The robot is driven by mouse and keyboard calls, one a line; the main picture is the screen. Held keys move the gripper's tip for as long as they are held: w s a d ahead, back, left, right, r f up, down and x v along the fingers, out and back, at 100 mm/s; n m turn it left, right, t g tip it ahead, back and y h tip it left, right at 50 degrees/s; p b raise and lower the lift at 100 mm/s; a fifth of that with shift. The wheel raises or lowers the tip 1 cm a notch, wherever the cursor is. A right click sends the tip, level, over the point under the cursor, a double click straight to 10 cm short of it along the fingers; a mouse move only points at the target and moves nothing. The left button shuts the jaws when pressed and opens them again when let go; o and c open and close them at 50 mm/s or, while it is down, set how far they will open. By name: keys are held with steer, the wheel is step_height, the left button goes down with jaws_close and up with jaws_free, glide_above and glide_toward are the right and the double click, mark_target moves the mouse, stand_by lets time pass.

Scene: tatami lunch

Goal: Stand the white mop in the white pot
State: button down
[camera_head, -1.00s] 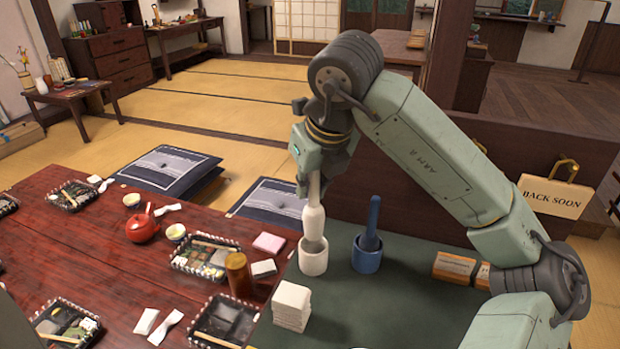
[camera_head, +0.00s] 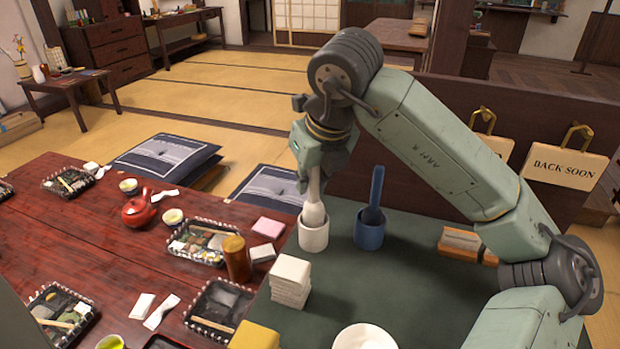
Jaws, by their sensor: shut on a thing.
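The white mop (camera_head: 314,214) is upright, with its head down in the mouth of the white pot (camera_head: 313,238). The pot stands on the green mat (camera_head: 345,285) near its back left part. My gripper (camera_head: 308,183) is above the pot and shut on the top of the mop's handle. The lowest part of the mop is hidden inside the pot, so I cannot tell whether it touches the bottom.
A blue pot (camera_head: 369,234) with a blue mop (camera_head: 375,195) stands just right of the white pot. A white stack (camera_head: 291,280), a brown cylinder (camera_head: 236,259) and a pink block (camera_head: 268,227) are nearby. A white bowl (camera_head: 365,338) sits at the front.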

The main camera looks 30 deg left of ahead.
steer(key=c, duration=1.5)
jaws_free()
steer(key=shift+c, duration=0.2)
steer(key=v, duration=1.2)
steer(key=shift+a, duration=0.1)
